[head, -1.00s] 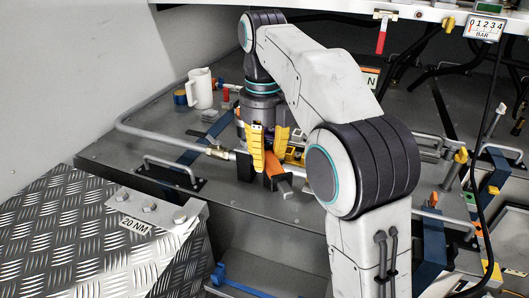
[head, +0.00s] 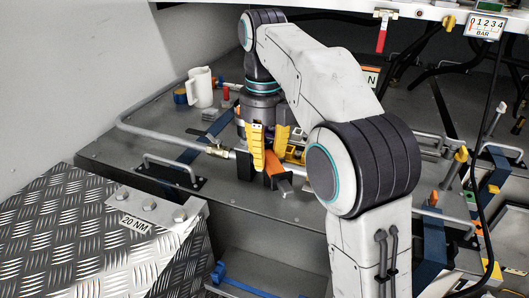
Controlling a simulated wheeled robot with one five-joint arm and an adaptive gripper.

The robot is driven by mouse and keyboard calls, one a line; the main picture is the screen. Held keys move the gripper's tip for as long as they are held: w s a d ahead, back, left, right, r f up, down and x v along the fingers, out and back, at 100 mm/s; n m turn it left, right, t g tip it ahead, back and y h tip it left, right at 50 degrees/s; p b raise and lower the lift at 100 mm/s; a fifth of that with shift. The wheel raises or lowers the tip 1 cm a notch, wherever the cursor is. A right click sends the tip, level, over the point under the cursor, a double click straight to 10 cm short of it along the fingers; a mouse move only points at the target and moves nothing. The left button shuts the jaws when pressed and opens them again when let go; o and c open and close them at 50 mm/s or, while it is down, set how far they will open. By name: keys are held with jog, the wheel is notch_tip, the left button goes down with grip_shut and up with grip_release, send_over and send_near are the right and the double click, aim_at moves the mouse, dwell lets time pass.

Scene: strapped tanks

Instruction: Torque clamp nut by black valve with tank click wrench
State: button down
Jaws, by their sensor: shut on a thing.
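My gripper (head: 268,152), with yellow fingers, points down over the grey tank deck. It is shut on a tool with an orange handle (head: 274,162), which looks like the click wrench. The handle's grey end sticks out toward the front right, below the fingers. The wrench's head is hidden behind the fingers. A grey pipe (head: 160,133) runs along the deck to the gripper. Dark blocks show beside and under the fingers, but I cannot tell whether one is the black valve. The clamp nut cannot be made out.
A white jug (head: 200,87) stands at the back left. A bracket with several bolts and a "20 NM" label (head: 136,222) sits at the front left on tread plate (head: 60,235). Grey handles (head: 172,165) rise from the deck.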

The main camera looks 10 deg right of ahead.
jog(key=shift+f+b, duration=0.85)
jog(key=shift+f, duration=0.5)
jog(key=a+m+p, duration=0.1)
jog(key=a+m, duration=0.1)
jog(key=a, duration=0.1)
jog(key=shift+p, duration=0.4)
dwell(0.5)
jog(key=shift+w+a+m, duration=0.15)
jog(key=shift+a+m, duration=0.35)
jog(key=shift+a, duration=0.2)
jog(key=shift+w+a+m, duration=0.15)
jog(key=shift+a+m, duration=0.35)
jog(key=shift+a, duration=0.2)
jog(key=shift+w+a+m, duration=0.3)
jog(key=shift+a+m, duration=0.25)
jog(key=shift+a, duration=0.15)
jog(key=shift+w+a+m, duration=0.25)
jog(key=shift+a+m, duration=0.3)
jog(key=shift+a, duration=0.1)
